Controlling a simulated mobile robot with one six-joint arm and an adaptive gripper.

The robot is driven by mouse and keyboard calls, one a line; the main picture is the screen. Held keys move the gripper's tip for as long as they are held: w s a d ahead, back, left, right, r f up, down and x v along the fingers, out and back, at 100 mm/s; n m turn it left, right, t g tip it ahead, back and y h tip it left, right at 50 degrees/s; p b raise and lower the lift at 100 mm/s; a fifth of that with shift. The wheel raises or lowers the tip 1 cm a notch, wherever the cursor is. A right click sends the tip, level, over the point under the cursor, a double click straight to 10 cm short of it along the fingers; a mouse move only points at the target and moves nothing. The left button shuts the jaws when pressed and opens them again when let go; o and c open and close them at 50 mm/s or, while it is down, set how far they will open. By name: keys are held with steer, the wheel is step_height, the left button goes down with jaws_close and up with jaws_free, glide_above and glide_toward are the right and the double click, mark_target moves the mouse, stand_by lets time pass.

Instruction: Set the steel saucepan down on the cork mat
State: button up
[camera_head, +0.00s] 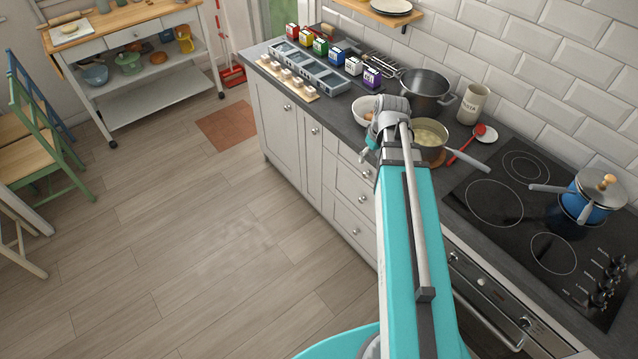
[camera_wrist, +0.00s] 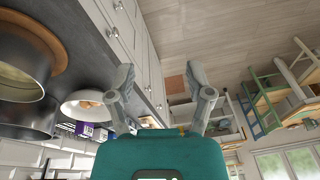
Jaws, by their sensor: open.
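The steel saucepan (camera_head: 418,146) holds pale yellow contents and stands on the worktop left of the hob, its handle pointing right. The round brown cork mat (camera_head: 437,158) shows under it, and the pan appears to rest on it. In the wrist view, tilted over, the saucepan (camera_wrist: 22,75) and the mat's edge (camera_wrist: 62,38) are at upper left. My gripper (camera_wrist: 163,88) is open and empty, its fingers spread beside the worktop edge, apart from the pan. In the head view my arm hides part of the gripper and the pan's left side.
A blue lidded pot (camera_head: 588,190) is on the hob (camera_head: 495,203). The floor (camera_head: 200,230) left of the cabinets is clear.

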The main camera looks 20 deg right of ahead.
steer(key=s+a+m+g, duration=0.1)
steer(key=s+a, duration=0.1)
steer(key=a, duration=0.6)
steer(key=s+a+m+h, duration=0.1)
steer(key=s+a, duration=0.2)
steer(key=a, duration=0.6)
steer(key=shift+s+a+f+g, duration=0.15)
steer(key=shift+s+g, duration=0.2)
steer(key=shift+g, duration=0.05)
steer(key=shift+f, duration=0.1)
step_height(320, 180, down, 6)
steer(key=b, duration=0.6)
steer(key=shift+f, duration=0.2)
steer(key=shift+c, duration=0.7)
